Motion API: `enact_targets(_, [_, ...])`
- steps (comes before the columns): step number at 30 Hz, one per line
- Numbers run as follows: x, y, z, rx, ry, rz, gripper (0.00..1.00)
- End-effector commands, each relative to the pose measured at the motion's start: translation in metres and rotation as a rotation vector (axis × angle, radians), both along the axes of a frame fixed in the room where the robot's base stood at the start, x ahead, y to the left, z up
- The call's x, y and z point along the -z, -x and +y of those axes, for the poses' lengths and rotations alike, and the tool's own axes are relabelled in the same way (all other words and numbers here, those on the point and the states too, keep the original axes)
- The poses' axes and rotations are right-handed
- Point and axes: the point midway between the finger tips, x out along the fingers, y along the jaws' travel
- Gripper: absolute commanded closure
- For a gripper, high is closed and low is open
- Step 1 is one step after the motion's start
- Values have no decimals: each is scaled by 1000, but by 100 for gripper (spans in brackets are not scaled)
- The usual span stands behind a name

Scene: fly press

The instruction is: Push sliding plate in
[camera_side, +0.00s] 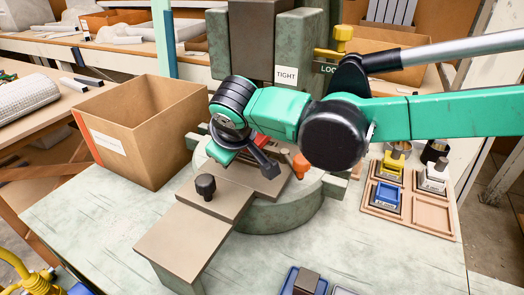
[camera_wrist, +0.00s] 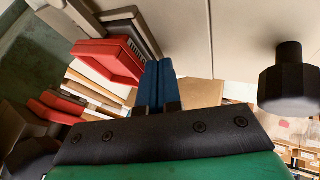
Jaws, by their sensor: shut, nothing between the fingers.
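The sliding plate (camera_side: 222,204) is a flat brown plate at the front of the green press, with a black knob (camera_side: 205,186) standing on it. In the wrist view the plate (camera_wrist: 245,35) fills the upper right, and the knob (camera_wrist: 289,78) is at the right. My gripper (camera_wrist: 158,68) has its dark blue fingers together and empty, to the left of the knob in that view. In the side view it is low over the press bed, behind the knob; its fingertips are hard to make out, and contact with the plate cannot be told.
A cardboard box (camera_side: 143,129) stands left of the press. A wooden tray (camera_side: 410,197) with small blocks is at the right. An orange part (camera_side: 301,164) sits by the press bed. A blue holder (camera_side: 303,282) lies at the front edge.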

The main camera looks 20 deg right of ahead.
Motion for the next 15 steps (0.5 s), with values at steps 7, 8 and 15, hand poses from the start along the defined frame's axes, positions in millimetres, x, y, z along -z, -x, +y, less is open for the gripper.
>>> enact_targets(7, [-35,26,3,-3,1,0,100])
enact_targets(8, [-39,30,3,-3,1,-1,100])
enact_targets(15, [-70,53,6,-1,0,1,100])
